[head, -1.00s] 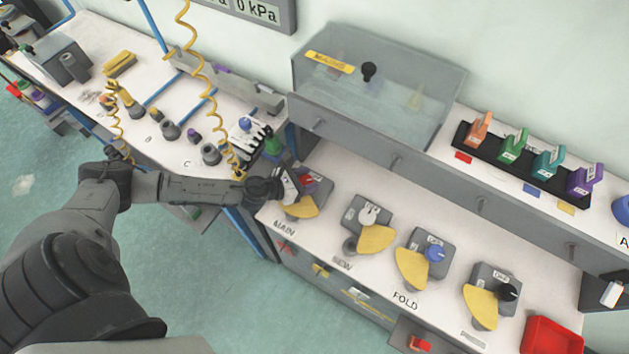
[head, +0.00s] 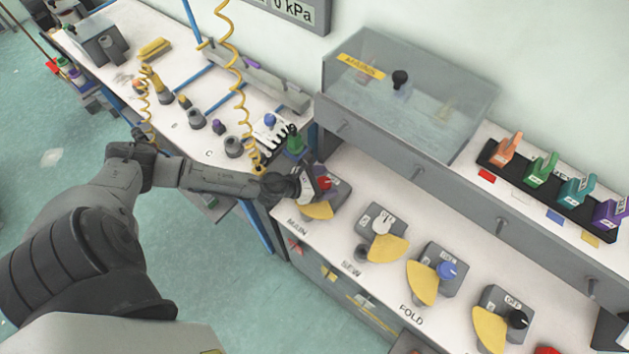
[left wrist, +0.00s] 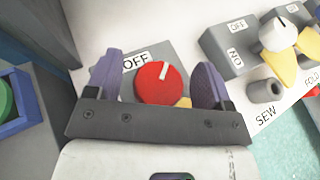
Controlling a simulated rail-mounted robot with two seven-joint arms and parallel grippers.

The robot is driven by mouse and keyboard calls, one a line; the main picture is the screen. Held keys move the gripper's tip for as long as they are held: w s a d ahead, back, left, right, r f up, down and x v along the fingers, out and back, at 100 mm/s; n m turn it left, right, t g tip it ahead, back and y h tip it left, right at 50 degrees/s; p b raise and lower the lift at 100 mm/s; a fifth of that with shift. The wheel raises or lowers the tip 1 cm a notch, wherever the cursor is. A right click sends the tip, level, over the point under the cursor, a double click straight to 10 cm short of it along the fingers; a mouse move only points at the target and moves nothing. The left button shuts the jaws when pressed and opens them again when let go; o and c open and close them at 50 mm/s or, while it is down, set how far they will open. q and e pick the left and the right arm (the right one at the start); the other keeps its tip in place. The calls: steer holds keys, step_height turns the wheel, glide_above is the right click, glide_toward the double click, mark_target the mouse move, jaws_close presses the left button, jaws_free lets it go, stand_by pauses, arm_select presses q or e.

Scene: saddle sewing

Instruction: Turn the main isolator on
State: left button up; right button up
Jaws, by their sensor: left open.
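The main isolator is a grey box with a red round knob (left wrist: 160,83) and a white pointer line on it. In the left wrist view an OFF label (left wrist: 136,63) shows beside the knob, and the pointer leans up, slightly right. My left gripper (left wrist: 158,85) is open, its two purple fingers on either side of the red knob; I cannot tell whether they touch it. In the head view my left gripper (head: 312,186) is at the MAIN box, and the red knob (head: 323,183) shows just past it. A yellow plate (head: 317,211) sits at the box's front. My right gripper is not in view.
To the right stand similar boxes: SEW with a white knob (head: 382,224), FOLD with a blue knob (head: 446,270), and one with a black knob (head: 517,319). A clear-covered case (head: 400,100) and a rack of coloured tags (head: 545,180) stand behind.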

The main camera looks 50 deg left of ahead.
arm_select(q)
steer(key=v, duration=1.3)
steer(key=shift+s, duration=0.3)
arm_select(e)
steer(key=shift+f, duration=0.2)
arm_select(q)
steer(key=shift+a+r, duration=0.1)
